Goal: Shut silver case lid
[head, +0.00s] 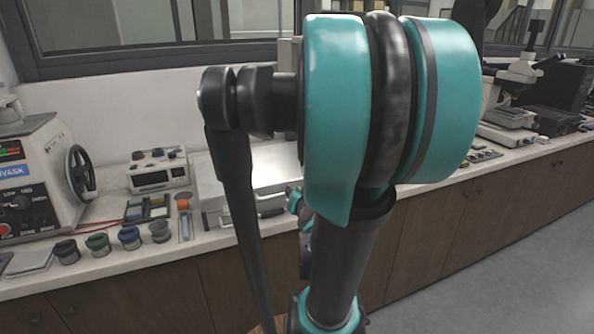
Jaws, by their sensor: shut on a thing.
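The silver case (222,191) lies on the white counter, in the middle of the head view, partly behind my arm. Its pale metal top surface and a front edge with a dark handle show to the left of my arm. My arm hides its right part, and I cannot tell whether the lid is fully down.
A press with a black handwheel (79,172) stands at the left. A small white instrument (157,170), several dark-lidded jars and an orange-topped item (183,204) sit left of the case. Microscope-like equipment (522,85) stands at the far right. The floor (520,260) at right is clear.

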